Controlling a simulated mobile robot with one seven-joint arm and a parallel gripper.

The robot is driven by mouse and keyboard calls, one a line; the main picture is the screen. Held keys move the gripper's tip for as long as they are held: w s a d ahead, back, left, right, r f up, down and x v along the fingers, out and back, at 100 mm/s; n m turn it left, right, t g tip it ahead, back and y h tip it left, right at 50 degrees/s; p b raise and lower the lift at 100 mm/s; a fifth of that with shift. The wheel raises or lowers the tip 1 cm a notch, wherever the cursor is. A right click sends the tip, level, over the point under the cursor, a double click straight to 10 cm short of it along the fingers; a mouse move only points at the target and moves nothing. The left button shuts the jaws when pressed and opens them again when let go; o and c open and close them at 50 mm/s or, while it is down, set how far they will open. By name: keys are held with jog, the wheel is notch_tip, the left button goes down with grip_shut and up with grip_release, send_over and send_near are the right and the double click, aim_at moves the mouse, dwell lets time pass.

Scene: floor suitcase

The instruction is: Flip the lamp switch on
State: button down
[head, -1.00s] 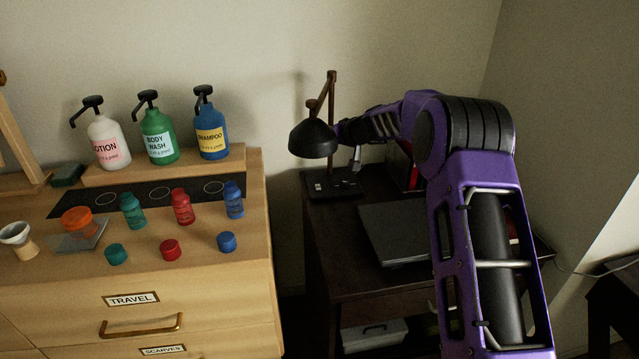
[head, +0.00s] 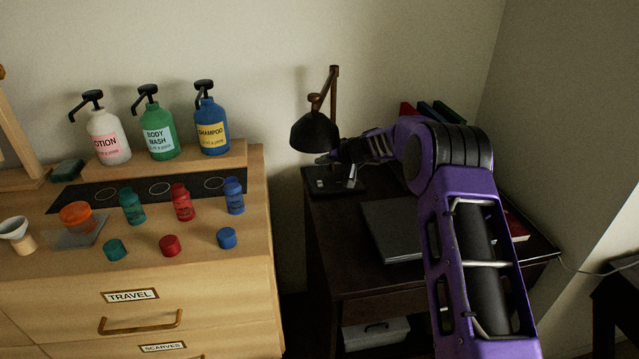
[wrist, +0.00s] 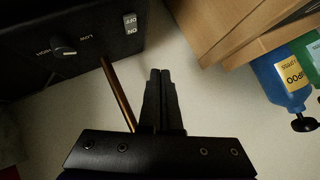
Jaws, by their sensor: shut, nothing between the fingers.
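The lamp (head: 316,132) stands on the dark side table, with a black shade on a brown jointed arm. No glow shows at the shade. Its black base (head: 338,183) lies under the shade. In the wrist view the base (wrist: 60,40) fills the upper left, with a dial (wrist: 64,47) and a pale rocker switch (wrist: 130,23) marked OFF and ON. My gripper (wrist: 160,72) is shut and empty. Its tips appear just below and right of the switch in that view, apart from it. In the head view my gripper is beside the lamp base, its tips hard to make out.
The brown lamp post (wrist: 118,92) passes close left of my fingers. A grey laptop-like slab (head: 392,229) lies on the side table (head: 350,265). Books (head: 440,110) stand behind my arm. The wooden dresser (head: 215,270) at left holds pump bottles, small bottles and caps.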

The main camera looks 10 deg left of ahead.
aim_at(322, 185)
jog(key=shift+w+a+f+b, duration=0.1)
jog(key=shift+w+f+b, duration=0.05)
jog(key=shift+f, duration=0.75)
jog(key=shift+w+f+b, duration=0.2)
jog(key=shift+f, duration=0.65)
jog(key=shift+w+a+f+b, duration=0.1)
jog(key=shift+w+f+b, duration=0.05)
jog(key=shift+f, duration=0.75)
jog(key=shift+f, duration=0.4)
jog(key=shift+w+f, duration=0.1)
jog(key=shift+f, duration=0.25)
dwell(0.4)
jog(key=shift+r, duration=0.1)
jog(key=shift+r, duration=0.7)
jog(key=shift+r, duration=0.1)
jog(key=shift+s+d+r+p, duration=0.1)
jog(key=shift+s+r+p, duration=0.15)
jog(key=shift+r, duration=0.95)
jog(key=shift+s+d+r+p, duration=0.1)
jog(key=shift+s+r, duration=0.25)
jog(key=shift+r, duration=0.8)
